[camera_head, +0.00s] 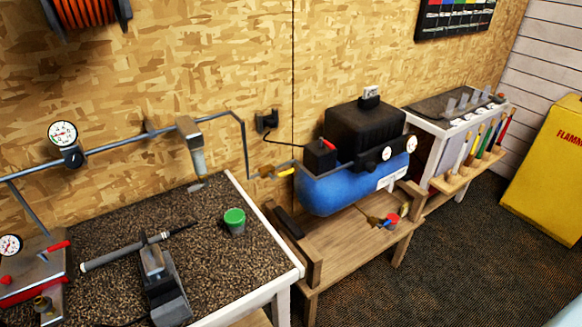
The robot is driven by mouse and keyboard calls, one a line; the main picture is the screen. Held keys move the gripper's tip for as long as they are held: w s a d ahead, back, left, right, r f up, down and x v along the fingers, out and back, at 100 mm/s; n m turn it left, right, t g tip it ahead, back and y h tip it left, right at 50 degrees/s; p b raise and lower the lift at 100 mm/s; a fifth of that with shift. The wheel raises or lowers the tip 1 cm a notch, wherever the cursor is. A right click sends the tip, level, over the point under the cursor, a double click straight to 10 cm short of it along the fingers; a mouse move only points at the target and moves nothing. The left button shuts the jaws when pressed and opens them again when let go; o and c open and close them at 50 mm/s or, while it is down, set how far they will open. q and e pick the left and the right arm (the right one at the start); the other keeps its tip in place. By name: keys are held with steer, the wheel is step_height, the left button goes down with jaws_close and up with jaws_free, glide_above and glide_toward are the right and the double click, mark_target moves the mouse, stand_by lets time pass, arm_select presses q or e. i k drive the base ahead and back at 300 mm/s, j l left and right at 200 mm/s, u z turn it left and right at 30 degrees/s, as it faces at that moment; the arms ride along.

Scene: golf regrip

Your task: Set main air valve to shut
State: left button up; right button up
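No label marks the main air valve. A small yellow fitting with a yellow handle (286,172) sits on the grey air pipe (244,150) just left of the blue compressor tank (335,190); it looks like a valve, but its handle position is too small to tell. A red lever (57,246) shows on the metal unit at the lower left. A gauge (62,134) with a black knob (73,157) is on the wall pipe. Neither of my grippers is in view.
The left bench (255,262) holds a vise (163,285) with a club shaft and a green-topped cup (235,220). The compressor stands on a low wooden bench (345,255). A white bench (455,120) and yellow cabinet (550,165) are at right. Dark carpet in front is clear.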

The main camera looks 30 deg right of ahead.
mark_target(274, 178)
steer(key=i+l, duration=0.1)
steer(key=l, duration=0.45)
steer(key=i+l, duration=0.1)
steer(key=l, duration=0.45)
steer(key=i+l, duration=0.25)
steer(key=i, duration=0.2)
steer(key=j+u, duration=0.05)
